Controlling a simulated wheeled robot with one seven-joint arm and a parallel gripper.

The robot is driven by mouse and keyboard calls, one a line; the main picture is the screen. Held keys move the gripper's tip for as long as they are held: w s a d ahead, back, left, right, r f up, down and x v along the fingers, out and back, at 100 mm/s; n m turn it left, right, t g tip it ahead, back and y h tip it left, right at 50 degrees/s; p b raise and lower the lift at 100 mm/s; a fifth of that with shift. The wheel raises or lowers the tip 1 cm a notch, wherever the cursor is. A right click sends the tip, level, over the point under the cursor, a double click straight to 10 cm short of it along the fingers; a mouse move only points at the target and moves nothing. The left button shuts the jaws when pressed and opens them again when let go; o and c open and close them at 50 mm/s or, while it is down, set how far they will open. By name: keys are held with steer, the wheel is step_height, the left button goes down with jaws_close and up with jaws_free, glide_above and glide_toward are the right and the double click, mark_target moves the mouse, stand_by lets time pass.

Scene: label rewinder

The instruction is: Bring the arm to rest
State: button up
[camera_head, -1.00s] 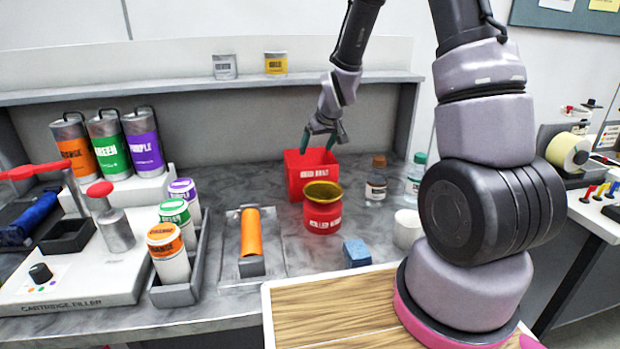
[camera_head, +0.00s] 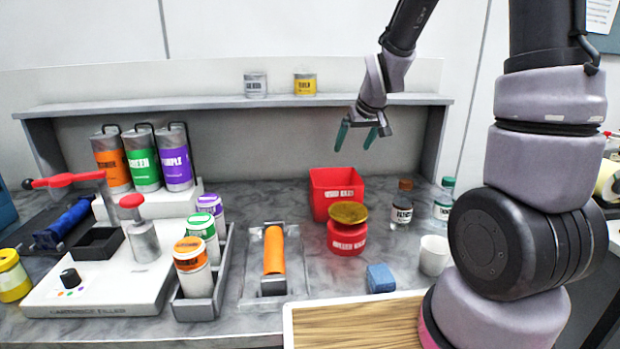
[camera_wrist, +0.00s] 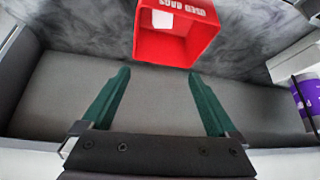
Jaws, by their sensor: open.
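My gripper (camera_head: 356,137) is open, with two green fingers apart and nothing between them. In the head view it hangs in the air above and behind the red bin (camera_head: 335,193), in front of the back panel below the shelf. In the wrist view my gripper (camera_wrist: 157,105) shows both fingers spread, and the red bin (camera_wrist: 168,47) lies beyond them at the top, with a white piece inside. The fingers appear clear of the bin.
The shelf (camera_head: 180,108) runs behind my gripper and carries a grey tin (camera_head: 256,84) and a yellow tin (camera_head: 304,84). A red jar (camera_head: 347,240), two bottles, a white cup (camera_head: 433,255) and a blue block (camera_head: 380,278) stand on the counter. The cartridge filler (camera_head: 100,290) stands left.

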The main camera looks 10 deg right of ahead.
steer(key=s+d+r+m, duration=0.2)
steer(key=s+r+m, duration=0.1)
steer(key=s+r, duration=0.6)
steer(key=s+d+r+m, duration=0.2)
steer(key=s+r, duration=0.7)
steer(key=s, duration=0.5)
steer(key=shift+s+m+t+y, duration=0.35)
steer(key=shift+m+t+y, duration=0.05)
steer(key=shift+m, duration=0.1)
